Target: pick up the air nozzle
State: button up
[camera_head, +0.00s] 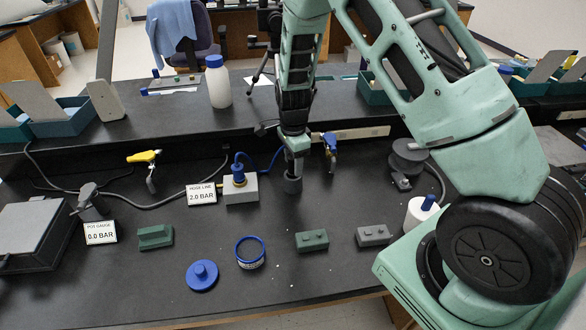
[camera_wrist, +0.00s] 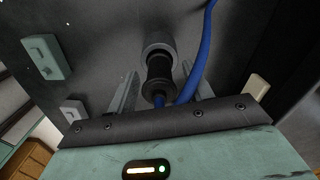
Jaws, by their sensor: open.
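A dark ribbed cylinder with a wider grey far end, which looks like the air nozzle (camera_wrist: 159,73), lies between my gripper's fingers in the wrist view. A blue hose (camera_wrist: 197,58) runs beside it and meets its near end. My gripper (camera_head: 295,165) is open and points down at the back middle of the bench in the head view. Its fingers (camera_wrist: 163,92) stand on either side of the nozzle, with gaps visible. In the head view a dark cylindrical end (camera_head: 292,185) shows just below the fingers; the rest is largely hidden by the gripper.
A regulator box with a blue knob (camera_head: 239,189) and a "2.0 BAR" sign (camera_head: 201,194) stand left of the gripper. A blue-handled tool (camera_head: 330,145) hangs close on its right. Green (camera_head: 312,240) and grey (camera_head: 373,235) blocks and a blue-rimmed jar (camera_head: 250,253) lie in front.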

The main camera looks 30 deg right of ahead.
jog(key=shift+f, duration=0.95)
jog(key=c, duration=1.1)
